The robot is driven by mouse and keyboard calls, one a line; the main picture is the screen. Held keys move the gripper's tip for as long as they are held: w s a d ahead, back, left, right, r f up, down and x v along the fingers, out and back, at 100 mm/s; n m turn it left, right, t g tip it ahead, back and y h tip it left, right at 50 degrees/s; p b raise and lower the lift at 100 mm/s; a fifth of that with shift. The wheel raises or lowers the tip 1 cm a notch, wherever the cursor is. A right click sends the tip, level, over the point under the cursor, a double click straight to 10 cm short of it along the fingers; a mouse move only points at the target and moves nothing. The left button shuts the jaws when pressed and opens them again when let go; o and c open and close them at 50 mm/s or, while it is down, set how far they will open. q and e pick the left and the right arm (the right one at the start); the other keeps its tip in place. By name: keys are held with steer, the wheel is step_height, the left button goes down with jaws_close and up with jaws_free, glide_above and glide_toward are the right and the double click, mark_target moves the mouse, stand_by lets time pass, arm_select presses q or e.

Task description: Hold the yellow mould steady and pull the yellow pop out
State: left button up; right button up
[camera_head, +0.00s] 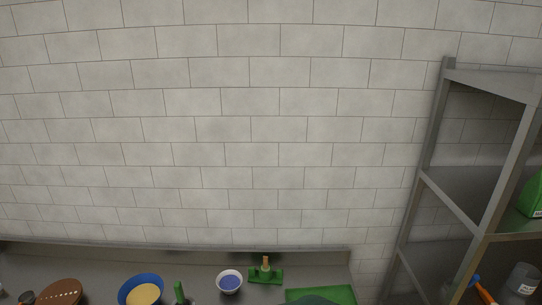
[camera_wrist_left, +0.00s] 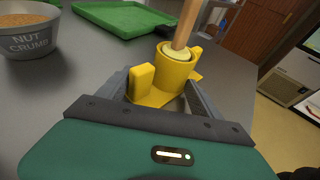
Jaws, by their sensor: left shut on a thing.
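The yellow mould (camera_wrist_left: 178,75) shows in the left wrist view, with a round cup and an upright yellow tab at its left. The yellow pop (camera_wrist_left: 180,52) sits in the cup; only its pale top shows, and its wooden stick (camera_wrist_left: 187,22) rises out of the top of the picture. My left gripper (camera_wrist_left: 160,92) is shut on the yellow mould, a dark finger on either side of it. The mould's underside is hidden. My right gripper is in neither view. I cannot make out the yellow mould in the head view.
A grey nut crumb bowl (camera_wrist_left: 28,40) and a green tray (camera_wrist_left: 125,19) are beyond the mould. In the head view, a green mould with a stick (camera_head: 265,274), a white bowl (camera_head: 229,282) and a blue bowl (camera_head: 141,290) line the counter. A metal shelf (camera_head: 432,185) stands right.

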arm_select(q)
steer(key=c, duration=0.6)
steer(key=shift+c, duration=0.2)
steer(key=shift+s+f, duration=0.1)
steer(key=shift+f, duration=0.1)
steer(key=o, duration=1)
steer(key=shift+f, duration=0.1)
steer(key=c, duration=1)
steer(key=shift+s, duration=0.1)
